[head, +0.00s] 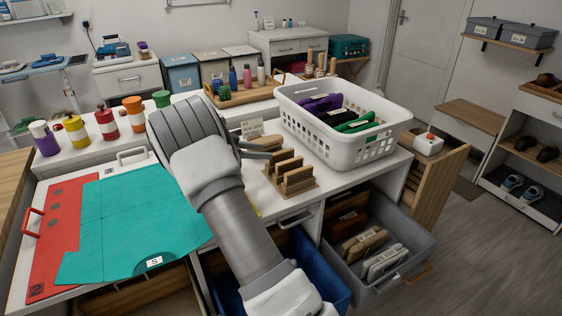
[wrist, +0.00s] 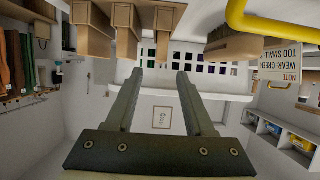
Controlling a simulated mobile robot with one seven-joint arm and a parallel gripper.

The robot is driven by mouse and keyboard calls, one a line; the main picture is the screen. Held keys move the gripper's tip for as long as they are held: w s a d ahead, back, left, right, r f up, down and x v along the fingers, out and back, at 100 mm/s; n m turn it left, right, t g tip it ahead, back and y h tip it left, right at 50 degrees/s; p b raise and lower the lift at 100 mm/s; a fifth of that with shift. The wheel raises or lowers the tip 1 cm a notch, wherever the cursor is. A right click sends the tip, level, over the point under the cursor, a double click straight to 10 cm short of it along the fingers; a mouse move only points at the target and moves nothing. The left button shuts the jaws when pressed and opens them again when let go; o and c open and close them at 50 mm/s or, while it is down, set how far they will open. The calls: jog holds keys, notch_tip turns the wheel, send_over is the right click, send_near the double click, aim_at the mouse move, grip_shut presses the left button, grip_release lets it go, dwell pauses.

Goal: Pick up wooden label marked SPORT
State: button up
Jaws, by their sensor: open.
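I cannot read the word SPORT on anything in view. A wooden rack (head: 290,178) with several upright wooden pieces stands on the white counter, in front of the white basket. In the wrist view, which looks upside down, upright wooden pieces (wrist: 126,18) hang along the top; one carries a small pale mark too small to read. My gripper (wrist: 160,76) is open and empty, its two fingers apart with nothing between them. In the head view my gripper (head: 262,148) is just behind and left of the rack, and my arm hides part of the counter.
A white basket (head: 345,148) with purple, black and green items stands right behind the rack. A note card (wrist: 277,62) and a yellow bar (wrist: 275,25) show in the wrist view. Below, a grey drawer (head: 420,245) is open.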

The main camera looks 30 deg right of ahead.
aim_at(280, 152)
jog(key=x, duration=0.7)
jog(key=shift+d+f, duration=0.3)
jog(key=shift+f, duration=0.1)
grip_shut()
